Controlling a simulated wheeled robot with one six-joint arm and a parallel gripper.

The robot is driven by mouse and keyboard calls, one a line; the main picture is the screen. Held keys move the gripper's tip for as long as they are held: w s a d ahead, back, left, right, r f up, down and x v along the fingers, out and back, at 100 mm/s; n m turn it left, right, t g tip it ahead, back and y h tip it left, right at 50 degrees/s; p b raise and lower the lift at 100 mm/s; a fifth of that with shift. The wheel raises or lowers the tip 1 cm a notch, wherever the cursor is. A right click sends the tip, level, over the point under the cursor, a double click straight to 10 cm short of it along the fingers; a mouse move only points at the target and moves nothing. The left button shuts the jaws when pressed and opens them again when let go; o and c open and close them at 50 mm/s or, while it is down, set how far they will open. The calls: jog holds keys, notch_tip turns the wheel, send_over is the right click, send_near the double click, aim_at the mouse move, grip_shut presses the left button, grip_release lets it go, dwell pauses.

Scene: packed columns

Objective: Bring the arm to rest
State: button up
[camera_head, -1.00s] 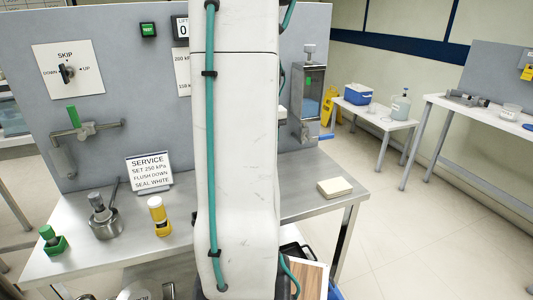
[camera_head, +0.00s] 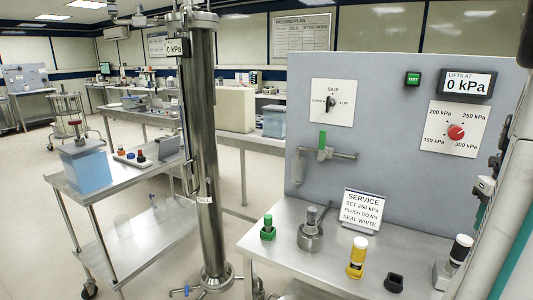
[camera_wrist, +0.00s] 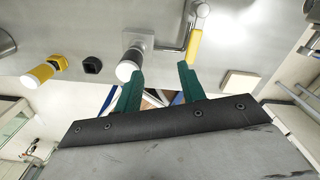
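My gripper (camera_wrist: 158,88) shows in the wrist view with its two green fingers spread apart and nothing between them. The left fingertip appears beside a black-and-white knob (camera_wrist: 127,66) on a square metal base; I cannot tell whether they touch. A yellow handle (camera_wrist: 195,46) is just beyond the right finger. In the head view my arm (camera_head: 505,215) is at the right edge, mostly cut off. The black-and-white knob (camera_head: 461,248) stands on the bench near it.
A grey panel (camera_head: 390,100) stands behind. A tall steel column (camera_head: 202,150) and a cart (camera_head: 100,182) are left.

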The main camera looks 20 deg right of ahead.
jog(key=w+a+r+n, duration=0.3)
jog(key=w+a+n, duration=0.3)
jog(key=a+n, duration=0.45)
jog(key=w+a+r+n, duration=0.2)
jog(key=w+a+n, duration=0.3)
jog(key=a+n, duration=0.55)
jog(key=s+a+n, duration=0.3)
jog(key=a+n, duration=0.7)
jog(key=n, duration=0.1)
jog(key=s+a+f+n+t, duration=0.1)
jog(key=s+a+n, duration=0.3)
jog(key=a+n, duration=0.7)
jog(key=shift+a, duration=0.3)
jog(key=shift+w+f, duration=0.1)
